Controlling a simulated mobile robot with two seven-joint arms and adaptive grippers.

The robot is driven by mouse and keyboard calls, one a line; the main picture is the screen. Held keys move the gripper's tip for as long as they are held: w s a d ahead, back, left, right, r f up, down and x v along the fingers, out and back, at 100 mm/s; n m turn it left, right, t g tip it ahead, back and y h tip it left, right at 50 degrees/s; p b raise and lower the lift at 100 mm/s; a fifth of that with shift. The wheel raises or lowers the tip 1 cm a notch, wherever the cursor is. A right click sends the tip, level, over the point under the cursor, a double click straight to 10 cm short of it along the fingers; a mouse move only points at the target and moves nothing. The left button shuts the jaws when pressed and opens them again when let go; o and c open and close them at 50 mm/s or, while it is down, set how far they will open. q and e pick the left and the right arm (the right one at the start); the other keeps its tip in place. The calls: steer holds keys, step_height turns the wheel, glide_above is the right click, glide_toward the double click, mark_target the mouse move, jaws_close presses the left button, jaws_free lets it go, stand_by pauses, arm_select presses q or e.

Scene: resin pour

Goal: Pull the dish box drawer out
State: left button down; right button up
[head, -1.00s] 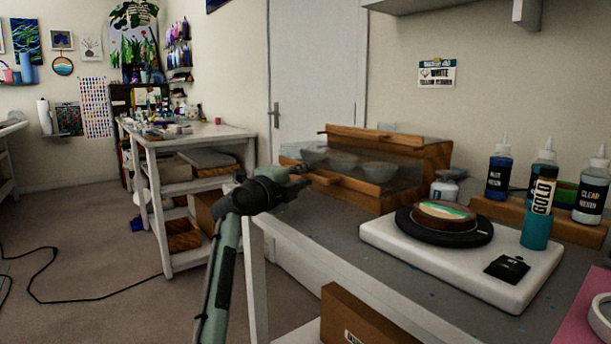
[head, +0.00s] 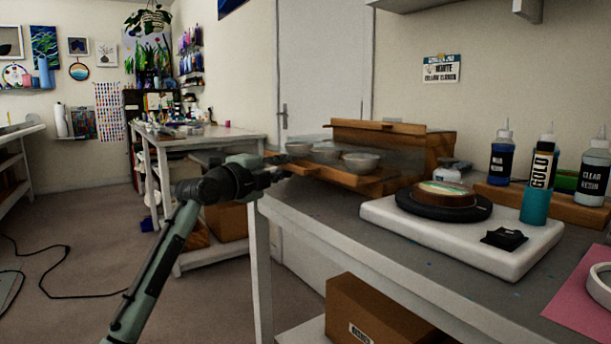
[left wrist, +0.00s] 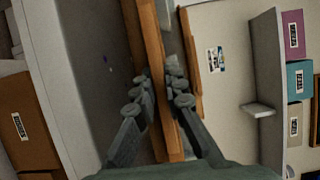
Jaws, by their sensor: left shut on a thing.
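The dish box (head: 432,150) is a wood box with clear panels on the grey worktop. Its drawer (head: 345,181), with a wooden front, stands out of the box toward my left gripper. Three pale bowls sit in the drawer, one of them a whitish bowl (head: 361,162). My left gripper (head: 280,168) is at the drawer's front left end, shut on its wooden front part. In the left wrist view the fingers lie on either side of a long wooden bar (left wrist: 152,60) of the drawer. The exact contact is partly hidden by the fingers. My right gripper is not in view.
A white board (head: 400,222) with a black turntable and a round wooden piece stands right of the box. Resin bottles, one a clear resin bottle (head: 593,175), stand behind it. A cardboard box (head: 385,315) sits below the worktop. The floor at left is clear apart from a cable.

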arm_select(q)
steer(key=s+a, duration=0.3)
steer(key=a, duration=0.2)
steer(key=shift+s+r, duration=0.15)
steer(key=shift+s, duration=0.1)
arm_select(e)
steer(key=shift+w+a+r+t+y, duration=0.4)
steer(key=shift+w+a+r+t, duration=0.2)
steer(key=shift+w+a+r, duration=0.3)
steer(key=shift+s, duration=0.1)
arm_select(q)
steer(key=c, duration=2)
jaws_free()
steer(key=shift+a, duration=0.1)
steer(key=o, duration=0.4)
steer(key=shift+s+a, duration=0.15)
steer(key=shift+o, duration=0.2)
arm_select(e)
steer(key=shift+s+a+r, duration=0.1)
arm_select(q)
steer(key=v, duration=1.1)
steer(key=shift+s+a, duration=0.2)
steer(key=shift+s, duration=0.2)
